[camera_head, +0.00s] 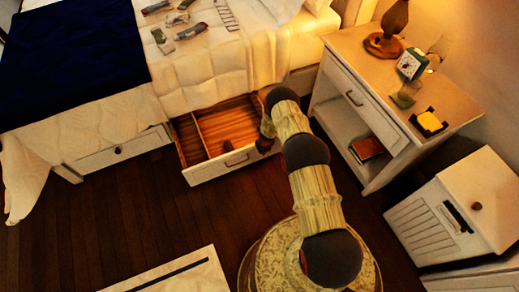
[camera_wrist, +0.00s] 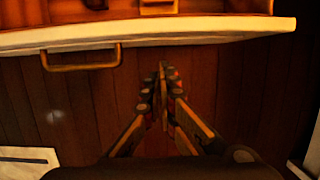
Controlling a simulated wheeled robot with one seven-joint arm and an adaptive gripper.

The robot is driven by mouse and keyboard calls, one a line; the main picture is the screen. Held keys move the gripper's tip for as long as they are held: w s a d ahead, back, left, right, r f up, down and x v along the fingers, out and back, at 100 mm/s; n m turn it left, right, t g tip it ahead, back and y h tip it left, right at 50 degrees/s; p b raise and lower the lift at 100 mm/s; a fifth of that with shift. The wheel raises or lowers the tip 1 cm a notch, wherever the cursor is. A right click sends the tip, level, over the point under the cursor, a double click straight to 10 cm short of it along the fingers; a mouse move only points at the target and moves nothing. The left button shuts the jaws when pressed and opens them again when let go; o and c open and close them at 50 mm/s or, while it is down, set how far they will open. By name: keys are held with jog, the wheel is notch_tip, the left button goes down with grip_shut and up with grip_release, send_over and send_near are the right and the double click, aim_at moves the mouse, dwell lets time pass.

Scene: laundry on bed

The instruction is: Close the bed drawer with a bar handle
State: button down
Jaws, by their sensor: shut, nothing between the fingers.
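The bed drawer (camera_head: 207,172) is pulled out from under the bed in the camera_head view, its wooden inside with dividers showing. Its bar handle (camera_head: 237,160) is on the white front. In the camera_wrist view the drawer's white front (camera_wrist: 210,28) crosses the top, with the bar handle (camera_wrist: 82,65) at the left. My gripper (camera_wrist: 162,70) is shut and empty, with its tips just in front of the drawer front, right of the handle. Contact with the front cannot be told. In the camera_head view my gripper (camera_head: 265,143) is at the drawer's right end, partly hidden by my arm.
Another bed drawer (camera_head: 95,160) with a round knob is shut at the left. A nightstand (camera_head: 400,125) with a lamp (camera_head: 388,32) and clock (camera_head: 410,64) stands right of my arm. A white cabinet (camera_head: 430,225) is at the lower right. Dark wooden floor (camera_head: 110,220) is clear before the bed.

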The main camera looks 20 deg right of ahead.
jog(key=shift+w+b, duration=0.9)
jog(key=shift+w, duration=0.55)
jog(key=shift+w+r, duration=0.1)
